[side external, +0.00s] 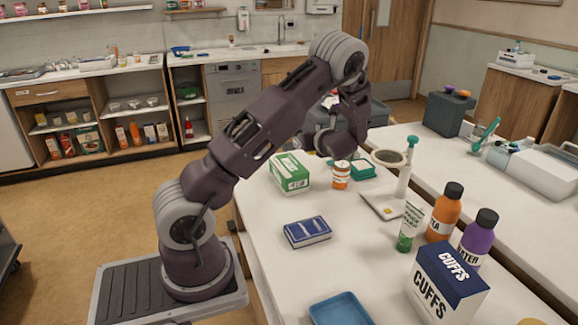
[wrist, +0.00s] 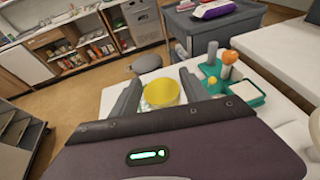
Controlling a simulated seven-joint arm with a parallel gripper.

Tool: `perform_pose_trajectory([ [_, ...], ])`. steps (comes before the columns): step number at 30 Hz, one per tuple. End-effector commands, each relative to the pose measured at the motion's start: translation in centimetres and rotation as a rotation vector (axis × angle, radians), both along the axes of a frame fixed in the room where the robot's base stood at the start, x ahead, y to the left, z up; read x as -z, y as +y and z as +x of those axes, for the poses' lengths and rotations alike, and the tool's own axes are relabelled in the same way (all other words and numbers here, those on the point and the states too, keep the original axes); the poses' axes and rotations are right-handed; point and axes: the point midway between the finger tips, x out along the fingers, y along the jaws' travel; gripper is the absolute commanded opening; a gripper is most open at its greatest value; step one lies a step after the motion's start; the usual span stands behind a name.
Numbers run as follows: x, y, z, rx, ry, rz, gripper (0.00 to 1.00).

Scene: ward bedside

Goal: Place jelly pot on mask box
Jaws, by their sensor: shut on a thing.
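The jelly pot, with a yellow lid (wrist: 160,92), sits between the two fingers of my gripper (wrist: 161,88) in the wrist view. My gripper is shut on it. A green and white box (side external: 289,175), which looks like the mask box, stands on the table just left of and below my arm's end.
A blue book (side external: 307,232) lies nearer. A cuffs box (side external: 446,285), bottles and a tube (side external: 410,228) crowd the right. Bare table lies around the book.

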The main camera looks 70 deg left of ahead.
Motion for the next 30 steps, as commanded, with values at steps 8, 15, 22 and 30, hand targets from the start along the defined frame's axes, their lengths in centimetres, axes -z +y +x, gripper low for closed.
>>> perform_pose_trajectory([
  [8,-2.0,7.9,-4.7,-0.091,0.000,-0.001,0.10],
  [15,3.0,8.3,-5.0,-0.094,0.005,-0.002,0.10],
  [22,7.1,8.3,-4.9,-0.096,0.003,-0.002,0.10],
  [30,7.7,8.2,-4.9,-0.095,0.000,-0.001,0.10],
])
